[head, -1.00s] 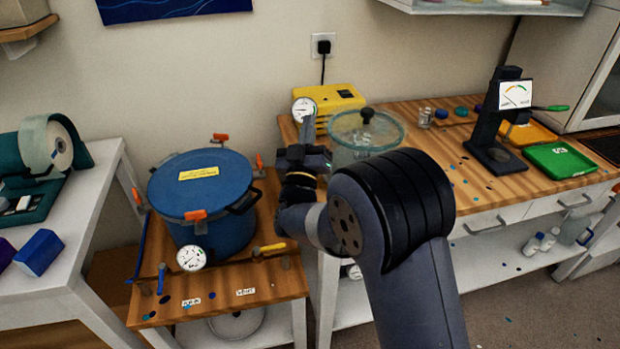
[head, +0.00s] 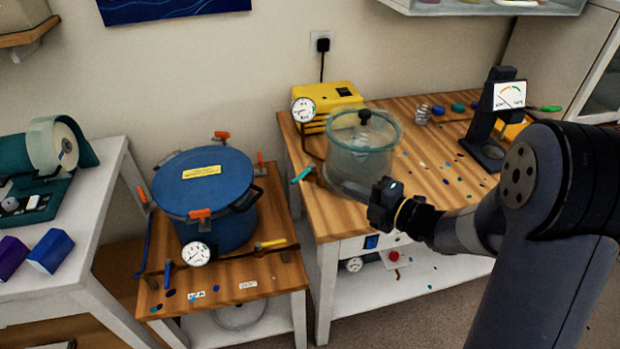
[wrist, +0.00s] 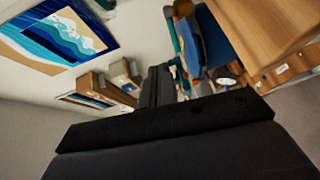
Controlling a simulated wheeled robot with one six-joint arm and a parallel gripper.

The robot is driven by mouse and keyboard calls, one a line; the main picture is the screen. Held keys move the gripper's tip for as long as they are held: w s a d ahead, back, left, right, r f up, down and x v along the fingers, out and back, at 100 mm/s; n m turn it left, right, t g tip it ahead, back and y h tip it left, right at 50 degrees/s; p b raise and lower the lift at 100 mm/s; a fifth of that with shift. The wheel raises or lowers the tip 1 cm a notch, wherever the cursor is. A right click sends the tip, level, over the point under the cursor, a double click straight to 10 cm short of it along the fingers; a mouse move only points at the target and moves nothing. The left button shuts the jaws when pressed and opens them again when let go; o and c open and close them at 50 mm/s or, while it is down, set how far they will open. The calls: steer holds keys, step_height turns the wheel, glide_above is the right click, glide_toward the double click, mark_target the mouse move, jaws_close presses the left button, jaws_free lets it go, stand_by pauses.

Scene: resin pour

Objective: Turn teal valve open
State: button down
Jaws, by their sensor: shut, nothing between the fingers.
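The teal valve handle (head: 301,175) shows at the left edge of the right wooden bench, beside the glass chamber (head: 362,160). It lies slanted, rising to the right. My gripper (head: 382,204) is shut and empty. In the head view it appears in front of the chamber's lower right side, to the right of the teal handle and apart from it. The fingers also show in the wrist view (wrist: 158,88), dark and together. The teal handle cannot be made out clearly in the wrist view.
The yellow pump (head: 327,106) with a round gauge (head: 303,109) stands behind the handle. The blue pot (head: 215,215) stands on a low table at left, with a yellow-handled valve (head: 271,244). A black test stand (head: 489,125) is at right.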

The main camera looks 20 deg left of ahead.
steer(key=s+d+f, duration=0.1)
steer(key=p, duration=0.4)
glide_toward(303, 174)
steer(key=shift+n+g+h, duration=0.3)
steer(key=shift+g, duration=0.1)
steer(key=x, duration=0.4)
steer(key=s+x, duration=0.1)
steer(key=x, duration=0.1)
steer(key=shift+w+a+r, duration=0.1)
steer(key=shift+w+a, duration=0.05)
steer(key=shift+a, duration=0.4)
steer(key=shift+b, duration=0.35)
